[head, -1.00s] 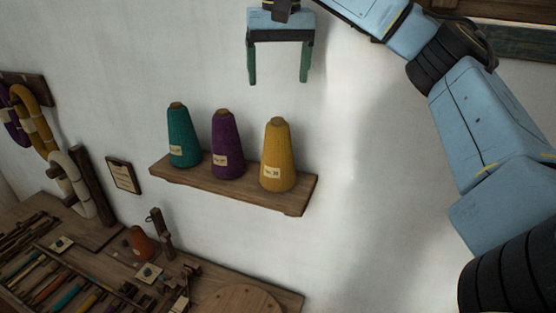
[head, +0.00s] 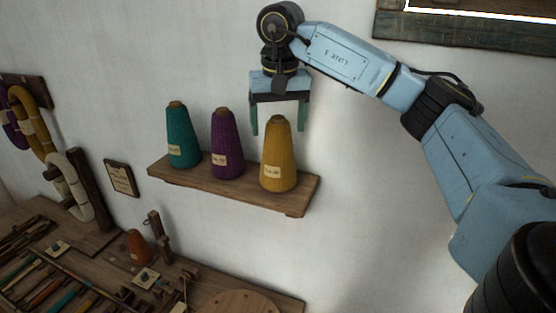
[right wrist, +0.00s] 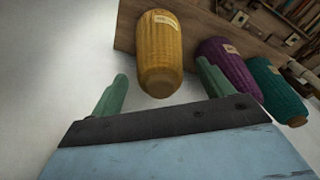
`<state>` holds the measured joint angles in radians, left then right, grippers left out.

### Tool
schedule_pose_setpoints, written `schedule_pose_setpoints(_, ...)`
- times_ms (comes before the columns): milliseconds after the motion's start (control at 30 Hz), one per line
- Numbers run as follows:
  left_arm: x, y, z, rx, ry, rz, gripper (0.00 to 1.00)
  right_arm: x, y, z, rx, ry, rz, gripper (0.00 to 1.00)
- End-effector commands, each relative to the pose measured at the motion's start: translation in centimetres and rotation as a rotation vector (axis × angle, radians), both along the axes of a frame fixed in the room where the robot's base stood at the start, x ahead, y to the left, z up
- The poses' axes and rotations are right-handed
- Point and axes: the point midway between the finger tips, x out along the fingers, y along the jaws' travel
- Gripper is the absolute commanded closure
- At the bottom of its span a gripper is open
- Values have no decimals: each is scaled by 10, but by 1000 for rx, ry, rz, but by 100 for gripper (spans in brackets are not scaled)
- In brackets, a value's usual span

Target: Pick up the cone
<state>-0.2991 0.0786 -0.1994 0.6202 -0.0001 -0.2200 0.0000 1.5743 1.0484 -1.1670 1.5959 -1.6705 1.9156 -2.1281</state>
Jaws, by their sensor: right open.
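Three thread cones stand upright in a row on a wooden wall shelf (head: 230,187): a teal cone (head: 182,138), a purple cone (head: 226,146) and a yellow cone (head: 279,158) at the right end. My right gripper (head: 279,131) is open above the yellow cone, its fingers pointing down around the level of the cone's top. In the right wrist view the yellow cone (right wrist: 160,50) lies just beyond the gap between the two green fingers, and nothing is held. The purple cone (right wrist: 226,66) and teal cone (right wrist: 275,90) are to its right. My left gripper is not in view.
A workbench (head: 225,288) below holds tools and a small orange cone (head: 139,246). Yarn hanks (head: 38,125) hang at the left, beside a small plaque (head: 121,179). A window frame (head: 470,38) is at the upper right. The wall right of the shelf is bare.

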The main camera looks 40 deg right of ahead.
Motion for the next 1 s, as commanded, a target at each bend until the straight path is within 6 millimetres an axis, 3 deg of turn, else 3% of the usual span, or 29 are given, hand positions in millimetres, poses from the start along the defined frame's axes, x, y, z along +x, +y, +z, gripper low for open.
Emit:
schedule_pose_setpoints(100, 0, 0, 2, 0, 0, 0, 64, 1, -1, -10, 0, 2, 0, 20)
schedule_pose_setpoints(333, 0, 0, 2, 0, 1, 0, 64, 1, -1, -12, 1, 0, 0, 20)
schedule_pose_setpoints(867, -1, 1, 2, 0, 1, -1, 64, 1, -1, -11, 1, 0, 0, 88)
schedule_pose_setpoints(1000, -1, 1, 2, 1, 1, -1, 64, 1, -1, -11, 0, -1, 0, 89)
